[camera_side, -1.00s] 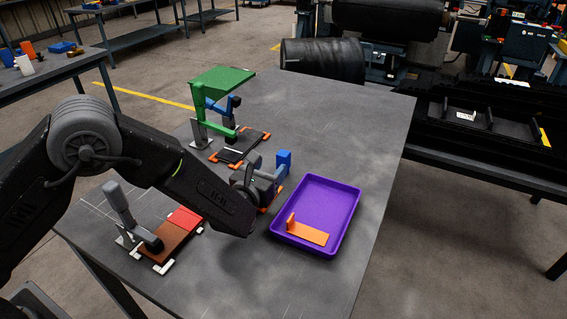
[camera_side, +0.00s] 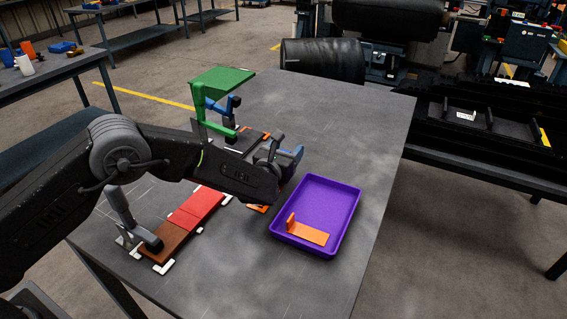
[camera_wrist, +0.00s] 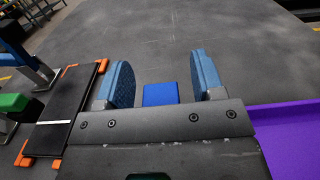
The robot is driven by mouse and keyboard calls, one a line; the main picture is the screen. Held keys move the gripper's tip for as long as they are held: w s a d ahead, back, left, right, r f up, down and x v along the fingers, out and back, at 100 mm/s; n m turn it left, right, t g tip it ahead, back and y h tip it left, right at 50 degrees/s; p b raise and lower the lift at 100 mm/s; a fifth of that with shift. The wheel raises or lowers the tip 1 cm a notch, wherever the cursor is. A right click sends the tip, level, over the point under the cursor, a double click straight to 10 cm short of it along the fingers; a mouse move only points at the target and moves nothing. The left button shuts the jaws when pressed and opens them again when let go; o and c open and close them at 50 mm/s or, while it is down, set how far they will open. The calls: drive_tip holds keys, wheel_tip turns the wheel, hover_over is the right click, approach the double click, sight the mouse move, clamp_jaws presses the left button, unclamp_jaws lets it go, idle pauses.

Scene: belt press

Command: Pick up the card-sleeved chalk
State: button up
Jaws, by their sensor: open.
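A plain blue block (camera_wrist: 160,94) shows in the wrist view on the grey table, between and beyond my fingers. It may be the card-sleeved chalk, but no card or chalk detail can be made out. My gripper (camera_wrist: 160,72) is open, with one blue pad on each side of the block and gaps between. In the side view my gripper (camera_side: 291,155) is over the table just above the purple tray's upper left corner. There the block is hidden or merges with the blue fingers, so contact cannot be told.
The purple tray (camera_side: 331,200) holds an orange L-shaped piece (camera_side: 308,232). A green and blue clamp fixture (camera_side: 222,84) stands behind my gripper. A red and brown strip (camera_side: 185,224) with a grey lever lies at left. The table's right side is clear.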

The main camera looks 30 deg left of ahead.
drive_tip(key=c, duration=1)
drive_tip(key=shift+r, duration=0.5)
drive_tip(key=s+a+r, duration=0.3)
drive_tip(key=a+r, duration=0.7)
drive_tip(key=a, duration=0.1)
drive_tip(key=shift+a, duration=0.15)
